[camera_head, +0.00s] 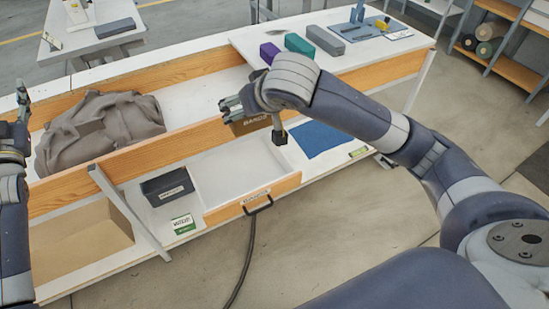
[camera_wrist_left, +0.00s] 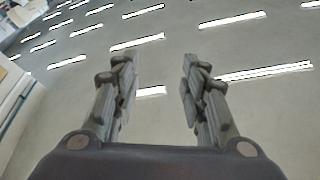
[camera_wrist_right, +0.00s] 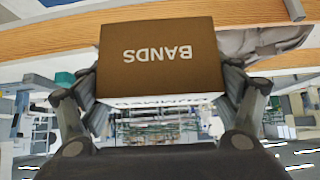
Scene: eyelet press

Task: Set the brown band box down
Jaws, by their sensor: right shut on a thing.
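The brown band box (camera_head: 250,124) is held in my right gripper (camera_head: 232,106), in front of the wooden board of the bench. My wrist and fingers hide part of it in the head view. In the right wrist view the box (camera_wrist_right: 155,55) sits between the two fingers, with the word BANDS upside down on its face. I cannot tell whether it touches anything below. My left gripper (camera_head: 22,105) is at the left edge of the head view.
An open white drawer (camera_head: 240,172) lies below the box. Left of it are a dark bin (camera_head: 167,187), a small green-white box (camera_head: 183,225) and a cardboard tray (camera_head: 75,245). A blue mat (camera_head: 322,138) lies right. Grey cloth (camera_head: 100,130) fills the left trough; coloured blocks (camera_head: 299,45) stand behind.

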